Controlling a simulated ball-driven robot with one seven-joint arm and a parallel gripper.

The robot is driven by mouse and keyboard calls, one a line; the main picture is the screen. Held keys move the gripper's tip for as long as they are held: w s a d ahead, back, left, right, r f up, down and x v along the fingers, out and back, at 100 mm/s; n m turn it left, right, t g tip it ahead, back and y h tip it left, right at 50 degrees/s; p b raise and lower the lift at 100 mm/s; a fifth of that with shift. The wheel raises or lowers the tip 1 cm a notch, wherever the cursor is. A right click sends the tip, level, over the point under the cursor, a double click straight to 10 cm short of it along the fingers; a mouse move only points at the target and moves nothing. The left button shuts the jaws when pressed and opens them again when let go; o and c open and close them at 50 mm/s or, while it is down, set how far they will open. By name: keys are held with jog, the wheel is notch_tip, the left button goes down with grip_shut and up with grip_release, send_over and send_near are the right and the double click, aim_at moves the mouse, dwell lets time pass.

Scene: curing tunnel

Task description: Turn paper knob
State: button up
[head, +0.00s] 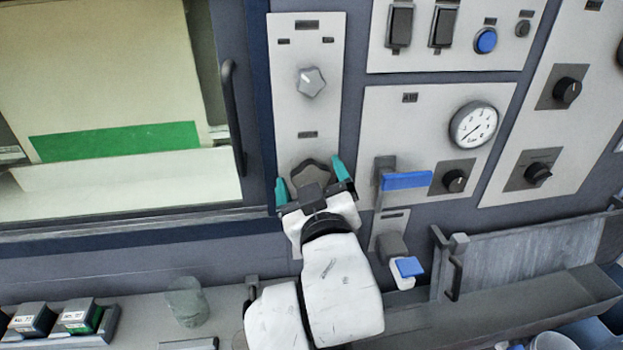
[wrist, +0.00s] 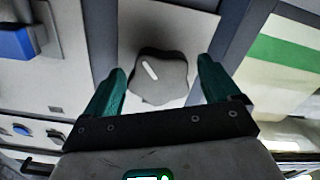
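A dark grey lobed knob (head: 312,170) is low on the narrow pale panel at the upper middle of the head view. In the wrist view the knob (wrist: 160,85) is centred and shows a white tilted pointer line. My gripper (head: 309,180) is in front of it. Its teal fingers stand one on each side of the knob, open, with a visible gap on both sides in the wrist view. A lighter grey lobed knob (head: 311,82) sits higher on the same panel. The small labels are too blurred to read, so I cannot tell which knob is named paper.
A window with a dark handle (head: 232,118) is left of the panel. To the right are a blue lever (head: 407,181), a pressure gauge (head: 474,125) and black knobs. Below, a ledge holds a translucent cup (head: 187,301) and small boxes (head: 76,317).

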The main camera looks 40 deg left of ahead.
jog(key=c, duration=0.9)
jog(key=shift+m, duration=0.4)
jog(key=m, duration=0.2)
jog(key=shift+m+b, duration=0.4)
jog(key=m, duration=0.3)
jog(key=shift+m+b, duration=0.3)
jog(key=m, duration=0.3)
jog(key=shift+r+m+b, duration=0.1)
jog(key=shift+m+b, duration=0.4)
jog(key=shift+m, duration=1.2)
jog(key=shift+w, duration=0.1)
